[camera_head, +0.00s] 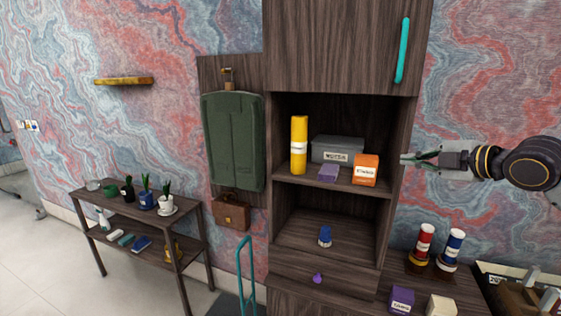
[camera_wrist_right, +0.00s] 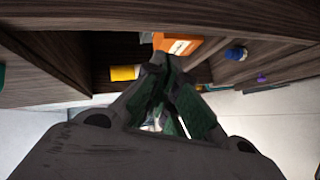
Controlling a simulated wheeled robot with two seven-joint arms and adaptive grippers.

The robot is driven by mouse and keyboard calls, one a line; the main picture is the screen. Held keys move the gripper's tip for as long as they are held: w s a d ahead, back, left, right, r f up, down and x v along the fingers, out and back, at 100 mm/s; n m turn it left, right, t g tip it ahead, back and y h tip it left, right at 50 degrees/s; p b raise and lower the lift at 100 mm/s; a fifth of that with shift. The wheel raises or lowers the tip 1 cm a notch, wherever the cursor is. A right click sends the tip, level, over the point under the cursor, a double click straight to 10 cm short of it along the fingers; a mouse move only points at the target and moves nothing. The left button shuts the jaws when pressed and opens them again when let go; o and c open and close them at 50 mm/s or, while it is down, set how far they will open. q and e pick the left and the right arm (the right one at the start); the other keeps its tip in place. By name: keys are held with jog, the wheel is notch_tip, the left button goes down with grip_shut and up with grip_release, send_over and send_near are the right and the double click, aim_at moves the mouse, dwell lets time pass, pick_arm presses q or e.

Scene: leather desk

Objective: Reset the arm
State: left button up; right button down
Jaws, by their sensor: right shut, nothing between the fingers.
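My right gripper (camera_head: 410,159) comes in from the right and hangs in the air at the right edge of the wooden cabinet (camera_head: 411,100), level with its upper open shelf. Its fingers are shut with nothing between them. The right wrist view shows the closed fingers (camera_wrist_right: 158,68) with green inner pads, the cabinet shelves beyond them. An orange box (camera_head: 366,170) stands on the shelf to the left of the gripper, apart from it in the head view. It also shows in the right wrist view (camera_wrist_right: 178,44), behind the fingertips. My left gripper is not in view.
The upper shelf also holds a yellow cylinder (camera_head: 299,146), a grey box (camera_head: 337,149) and a small purple box (camera_head: 328,172). A blue item (camera_head: 325,236) stands on the shelf below. Red (camera_head: 424,242) and blue (camera_head: 453,248) cylinders stand on the right-hand desk. A teal handle (camera_head: 403,50) sticks out above.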

jog(key=s+a+f+m+g, duration=0.15)
jog(key=a+f, duration=0.25)
jog(key=f, duration=0.7)
jog(key=s+a+f+m+g+h, duration=0.1)
jog(key=s+a+f+m, duration=0.25)
jog(key=f, duration=0.65)
jog(key=s+a+f+m+g, duration=0.15)
jog(key=a+f, duration=0.35)
jog(key=f, duration=0.6)
jog(key=s+d+f+m+g+h, duration=0.1)
jog(key=s+f+m+g+h, duration=0.35)
jog(key=s+f+m, duration=1.1)
jog(key=s+f+n+g, duration=0.1)
jog(key=s+f, duration=0.2)
jog(key=f, duration=0.9)
jog(key=s+f+n+g, duration=0.1)
jog(key=s+f, duration=0.2)
jog(key=f, duration=0.9)
jog(key=s+f+n+g, duration=0.1)
jog(key=s+f+n, duration=0.15)
jog(key=f, duration=0.95)
jog(key=s+d+f, duration=0.2)
jog(key=s+f, duration=0.7)
jog(key=s, duration=0.2)
jog(key=s+d+f, duration=0.3)
jog(key=s+f, duration=0.6)
jog(key=s, duration=0.2)
jog(key=shift+s+f+m+g, duration=0.3)
jog(key=shift+f+m+g, duration=0.05)
